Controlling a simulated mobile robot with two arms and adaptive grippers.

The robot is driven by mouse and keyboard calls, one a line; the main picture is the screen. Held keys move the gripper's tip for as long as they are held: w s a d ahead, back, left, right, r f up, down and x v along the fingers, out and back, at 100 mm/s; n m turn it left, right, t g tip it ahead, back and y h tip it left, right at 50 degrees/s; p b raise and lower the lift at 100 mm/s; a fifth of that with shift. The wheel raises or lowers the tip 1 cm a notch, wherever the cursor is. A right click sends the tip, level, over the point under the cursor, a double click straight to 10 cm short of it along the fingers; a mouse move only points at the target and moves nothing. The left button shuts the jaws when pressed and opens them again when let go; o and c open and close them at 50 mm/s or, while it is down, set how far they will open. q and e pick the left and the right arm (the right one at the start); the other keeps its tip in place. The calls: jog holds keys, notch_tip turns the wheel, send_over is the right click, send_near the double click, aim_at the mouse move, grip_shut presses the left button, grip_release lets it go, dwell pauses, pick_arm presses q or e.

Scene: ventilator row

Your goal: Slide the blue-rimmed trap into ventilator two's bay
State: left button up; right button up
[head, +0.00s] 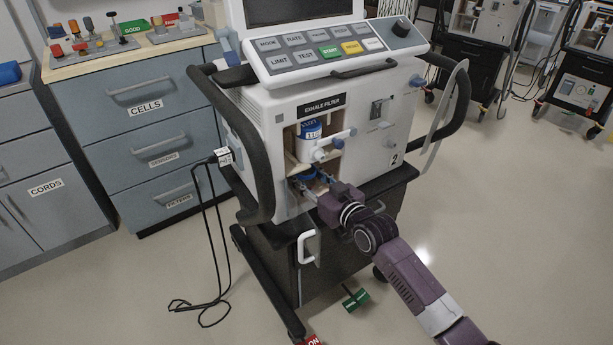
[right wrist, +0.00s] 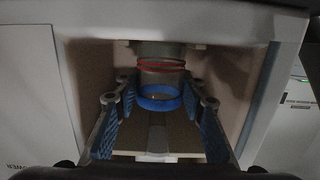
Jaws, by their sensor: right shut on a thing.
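Ventilator two (head: 365,140) is a white cart unit marked "2". Its front bay (head: 291,140), under an "EXHALE FILTER" label, is open. The blue-rimmed trap (head: 304,176) is low in the bay, mostly hidden by my right gripper (head: 318,186). In the right wrist view, the trap (right wrist: 161,98) shows a blue rim below a red ring, upright between my blue-padded fingers, which are shut on it. The trap's top is close under a fitting in the bay; I cannot tell whether they touch. My left gripper is not in view.
A white and blue canister (head: 311,132) with a white valve handle (head: 330,147) sits above the trap. A drawer cabinet (head: 150,120) stands at left, and a black cable (head: 215,240) hangs beside the cart.

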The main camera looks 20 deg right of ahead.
jog(key=o, duration=1.1)
jog(key=shift+f, duration=0.1)
jog(key=shift+o, duration=0.7)
